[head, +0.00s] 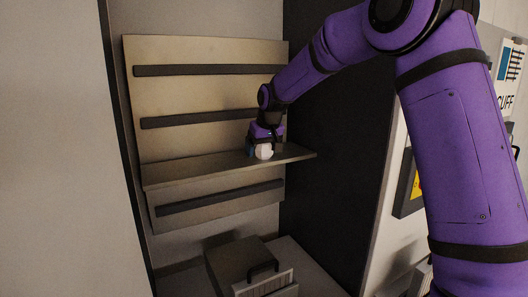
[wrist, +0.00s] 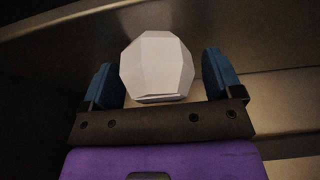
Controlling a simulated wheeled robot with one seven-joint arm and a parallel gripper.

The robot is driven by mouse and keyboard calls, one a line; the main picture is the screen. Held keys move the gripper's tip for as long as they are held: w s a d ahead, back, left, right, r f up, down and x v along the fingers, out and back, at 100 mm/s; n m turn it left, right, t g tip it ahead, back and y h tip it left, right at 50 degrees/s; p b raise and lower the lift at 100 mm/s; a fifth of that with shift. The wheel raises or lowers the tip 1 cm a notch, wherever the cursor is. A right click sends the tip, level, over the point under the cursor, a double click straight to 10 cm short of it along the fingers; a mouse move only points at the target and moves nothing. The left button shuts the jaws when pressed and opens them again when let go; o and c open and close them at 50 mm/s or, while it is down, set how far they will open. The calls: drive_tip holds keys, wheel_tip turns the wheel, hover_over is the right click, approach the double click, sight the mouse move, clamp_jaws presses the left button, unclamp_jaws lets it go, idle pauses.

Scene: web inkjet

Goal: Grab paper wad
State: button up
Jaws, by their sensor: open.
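The paper wad (head: 264,152) is a small white faceted ball at the shelf (head: 215,166), near its right end. In the wrist view the paper wad (wrist: 158,66) sits between the two blue fingers, with a gap on each side. My gripper (wrist: 163,80) is open around it. In the head view my gripper (head: 262,148) is at the shelf, and its body is just above the wad. The wad's lower edge is close to the dark gripper bar in the wrist view; I cannot tell whether they touch.
A beige back panel (head: 210,95) with dark horizontal bars stands behind the shelf. A dark wall (head: 335,150) is to the right. A grey case with a black handle (head: 240,262) lies below. The shelf's left part is clear.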

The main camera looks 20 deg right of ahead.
drive_tip(key=c, duration=1)
drive_tip(key=shift+r, duration=0.15)
